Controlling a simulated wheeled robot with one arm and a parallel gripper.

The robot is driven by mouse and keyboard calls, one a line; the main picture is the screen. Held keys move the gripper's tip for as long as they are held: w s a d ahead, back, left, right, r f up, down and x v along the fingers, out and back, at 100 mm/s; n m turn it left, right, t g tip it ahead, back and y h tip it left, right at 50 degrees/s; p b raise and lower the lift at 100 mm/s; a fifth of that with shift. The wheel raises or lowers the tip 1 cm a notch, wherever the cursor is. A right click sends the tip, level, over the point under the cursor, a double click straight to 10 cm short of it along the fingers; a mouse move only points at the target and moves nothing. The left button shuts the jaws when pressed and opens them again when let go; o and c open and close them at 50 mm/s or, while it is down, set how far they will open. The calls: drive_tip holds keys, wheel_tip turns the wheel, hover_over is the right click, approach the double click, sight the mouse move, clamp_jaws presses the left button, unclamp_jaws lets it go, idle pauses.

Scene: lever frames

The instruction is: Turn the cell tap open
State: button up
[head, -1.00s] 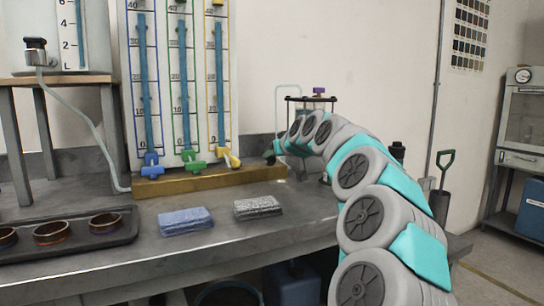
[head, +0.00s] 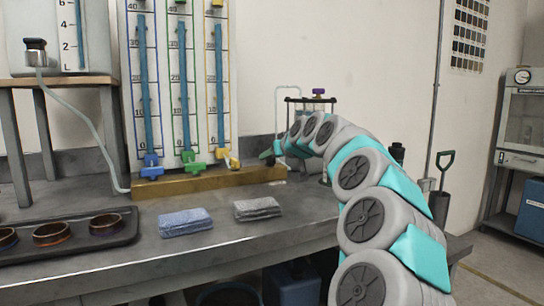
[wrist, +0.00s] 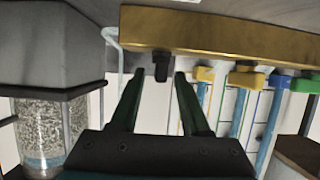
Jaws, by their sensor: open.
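A small dark tap (wrist: 161,66) projects from the wooden bar (wrist: 225,35) in the wrist view, which looks upside down. It is the likely cell tap, though no label shows. My gripper (wrist: 159,76) is open, with one dark green finger on each side of the tap and a visible gap on both sides. In the head view my gripper (head: 270,154) is at the right end of the wooden bar (head: 205,182), and the dark tap cannot be made out there. A clear cell of grey grains (wrist: 40,130) stands left in the wrist view.
Yellow (head: 232,161), green (head: 193,166) and blue (head: 151,168) taps sit along the bar below the tube panel. A blue cloth (head: 185,221), a grey cloth (head: 257,208) and a dark tray (head: 125,232) lie on the bench in front. Bench between cloths and bar is clear.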

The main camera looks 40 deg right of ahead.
drive_tip(key=shift+s, duration=0.1)
drive_tip(key=b+v, duration=0.1)
drive_tip(key=v, duration=0.6)
drive_tip(key=shift+s, duration=0.3)
drive_tip(key=shift+a, duration=0.1)
